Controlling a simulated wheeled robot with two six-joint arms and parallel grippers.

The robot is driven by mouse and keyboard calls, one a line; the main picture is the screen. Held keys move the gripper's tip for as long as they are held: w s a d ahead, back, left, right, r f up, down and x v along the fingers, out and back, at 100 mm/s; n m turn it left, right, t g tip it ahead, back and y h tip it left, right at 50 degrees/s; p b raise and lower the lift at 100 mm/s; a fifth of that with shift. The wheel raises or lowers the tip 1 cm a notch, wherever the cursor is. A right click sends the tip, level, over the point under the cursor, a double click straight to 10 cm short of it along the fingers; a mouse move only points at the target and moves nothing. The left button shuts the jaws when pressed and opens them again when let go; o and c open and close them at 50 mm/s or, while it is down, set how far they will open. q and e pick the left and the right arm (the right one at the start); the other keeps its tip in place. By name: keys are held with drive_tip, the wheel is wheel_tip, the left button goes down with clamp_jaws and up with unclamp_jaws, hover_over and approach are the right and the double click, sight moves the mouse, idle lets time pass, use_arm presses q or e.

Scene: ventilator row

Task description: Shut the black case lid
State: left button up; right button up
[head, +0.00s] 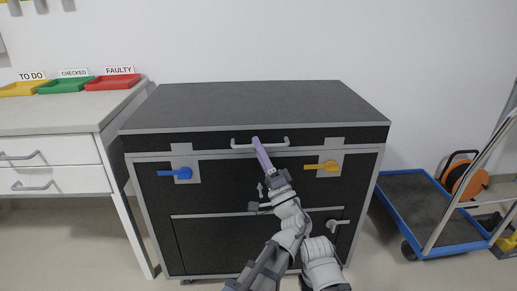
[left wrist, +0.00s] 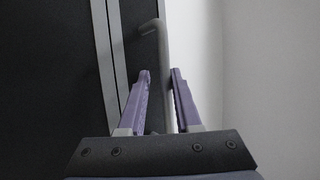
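The black case (head: 200,235) stands on the floor with its black lid (head: 250,103) lying down flat on it. In the left wrist view, only a thin dark seam shows between the grey edge strips (left wrist: 107,55). A grey bar handle (head: 240,145) is on the lid's front, and it also shows in the left wrist view (left wrist: 163,55). My left gripper (head: 259,147), with purple fingers, is at the handle's middle. Its fingers are apart, with the bar between them, nearer the right finger in the wrist view.
A blue latch (head: 183,173) and a yellow latch (head: 329,166) sit on the case front, both levers lying about level. A bench (head: 60,118) with yellow, green and red trays stands left. A blue trolley (head: 415,205) and an orange reel (head: 468,182) are right.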

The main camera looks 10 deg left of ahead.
use_arm(q)
drive_tip(key=shift+r, duration=0.1)
idle(0.5)
wheel_tip(320, 180, up, 10)
drive_tip(key=p, duration=1)
drive_tip(key=shift+s, duration=0.1)
drive_tip(key=shift+f, duration=0.2)
